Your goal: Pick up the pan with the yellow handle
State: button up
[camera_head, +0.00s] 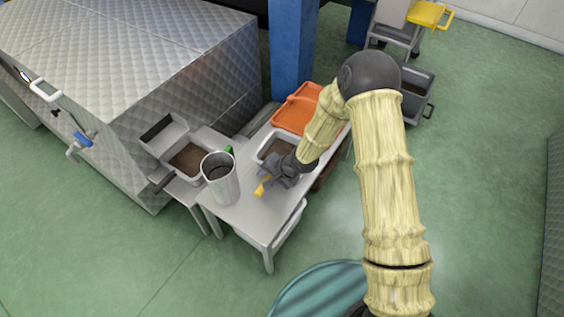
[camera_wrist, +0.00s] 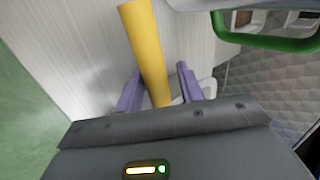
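The yellow handle (camera_head: 262,186) shows on the light table just beside my gripper (camera_head: 270,180). In the wrist view the yellow handle (camera_wrist: 146,45) runs from the top edge down between the two purple fingers of my gripper (camera_wrist: 160,85). The fingers are apart, with a gap visible between the handle and the right finger. The pan's body cannot be made out clearly; my gripper and arm cover that part of the table in the head view.
The table (camera_head: 240,212) also holds a tall metal container (camera_head: 221,182), a pale tray with brown contents (camera_head: 264,152) and an orange tray (camera_head: 296,114). A green handle (camera_wrist: 265,40) shows nearby in the wrist view. A quilted metal machine (camera_head: 150,60) stands left.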

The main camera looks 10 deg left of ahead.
jog(key=shift+w+d, duration=0.1)
jog(key=shift+d, duration=0.1)
jog(key=c, duration=0.7)
jog(key=shift+w+d, duration=0.1)
jog(key=shift+d, duration=0.05)
grip_shut()
jog(key=shift+r, duration=0.2)
jog(key=shift+r+p, duration=0.25)
jog(key=shift+p, duration=0.05)
notch_tip(320, 180, up, 17)
jog(key=p, duration=0.7)
jog(key=shift+p, duration=0.35)
